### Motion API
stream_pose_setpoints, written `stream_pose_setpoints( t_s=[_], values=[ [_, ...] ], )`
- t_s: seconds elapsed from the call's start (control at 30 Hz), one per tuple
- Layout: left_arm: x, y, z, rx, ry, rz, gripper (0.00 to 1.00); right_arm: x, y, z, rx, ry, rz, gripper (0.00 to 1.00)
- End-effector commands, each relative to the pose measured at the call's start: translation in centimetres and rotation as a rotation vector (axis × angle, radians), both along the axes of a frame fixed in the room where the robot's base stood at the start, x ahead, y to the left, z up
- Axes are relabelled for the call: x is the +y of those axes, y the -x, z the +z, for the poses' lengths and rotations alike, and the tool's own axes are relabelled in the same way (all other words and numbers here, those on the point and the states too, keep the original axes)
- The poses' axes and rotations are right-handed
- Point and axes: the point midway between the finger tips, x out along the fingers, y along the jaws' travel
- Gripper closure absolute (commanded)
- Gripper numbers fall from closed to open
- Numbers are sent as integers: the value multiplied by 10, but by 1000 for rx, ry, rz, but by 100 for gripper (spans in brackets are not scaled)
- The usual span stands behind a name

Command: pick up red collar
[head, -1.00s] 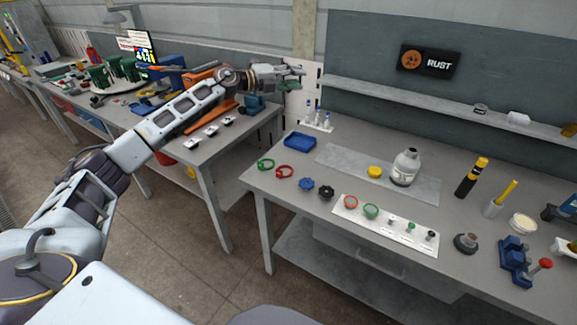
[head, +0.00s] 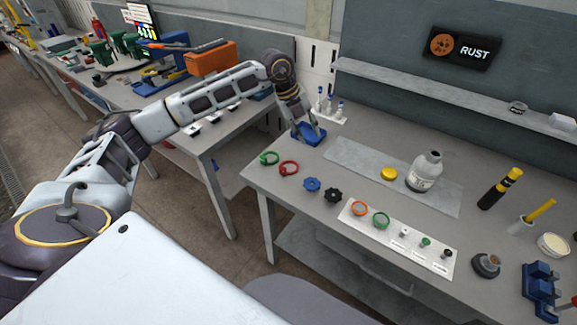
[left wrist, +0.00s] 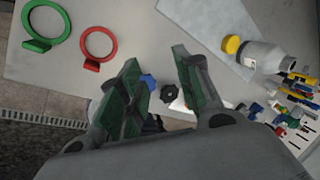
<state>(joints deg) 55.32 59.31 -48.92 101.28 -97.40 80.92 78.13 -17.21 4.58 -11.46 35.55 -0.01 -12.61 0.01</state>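The red collar (head: 289,168) is a ring with a small tab. It lies near the left end of the workbench, just right of the green collar (head: 269,158). In the left wrist view the red collar (left wrist: 91,67) lies flat to the left of my fingers, beside the green collar (left wrist: 38,46). My left gripper (head: 304,134) appears over the blue tray, behind the collars. In the left wrist view its green-padded fingers (left wrist: 156,60) stand apart with nothing between them, clear of the red collar. My right gripper is not in view.
Blue (head: 312,184) and black (head: 333,195) knobs lie right of the collars. A white board (head: 432,252) holds an orange-red ring, a green ring and small parts. The blue tray (head: 314,137) is at the back. A bottle (head: 424,173) and yellow cap (head: 389,174) stand on a grey mat.

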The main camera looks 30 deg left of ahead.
Motion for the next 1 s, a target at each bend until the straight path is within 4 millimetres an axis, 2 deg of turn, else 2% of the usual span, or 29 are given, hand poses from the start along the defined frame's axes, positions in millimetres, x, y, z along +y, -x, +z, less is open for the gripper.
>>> stream_pose_setpoints(
  t_s=[0.2,0.43,0.7,1.0],
  values=[
    [34,20,-12,137,-131,211,66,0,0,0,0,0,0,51],
    [60,42,-17,268,-219,448,66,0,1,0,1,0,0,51],
    [68,55,-17,346,-235,665,66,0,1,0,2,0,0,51],
    [68,54,-17,353,-224,720,66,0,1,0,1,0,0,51]
  ],
)
